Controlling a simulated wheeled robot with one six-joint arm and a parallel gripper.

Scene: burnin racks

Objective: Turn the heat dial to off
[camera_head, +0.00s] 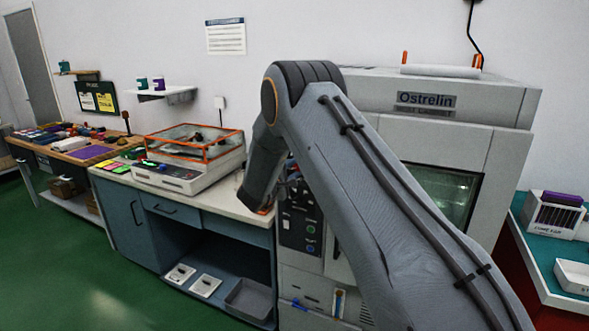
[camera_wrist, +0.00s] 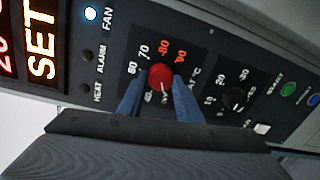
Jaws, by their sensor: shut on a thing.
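The heat dial is a round red knob (camera_wrist: 160,77) on the dark control panel in the wrist view, ringed by temperature numbers such as 60, 70, 80 and 90, the higher ones in red. My gripper (camera_wrist: 159,84) is shut on this knob, one blue finger on each side. The knob's pointer is too small to read surely. In the head view the panel (camera_head: 300,228) is on the front of the grey Ostrelin oven (camera_head: 470,150); my arm hides the dial and the fingertips there.
A smaller black dial (camera_wrist: 235,98) is close to the right of the fingers. Beyond it are a green button (camera_wrist: 288,90) and a blue button. The FAN lamp (camera_wrist: 90,13) is lit; ALARM and HEAT lamps look dark. A white counter (camera_head: 215,197) stands left of the oven.

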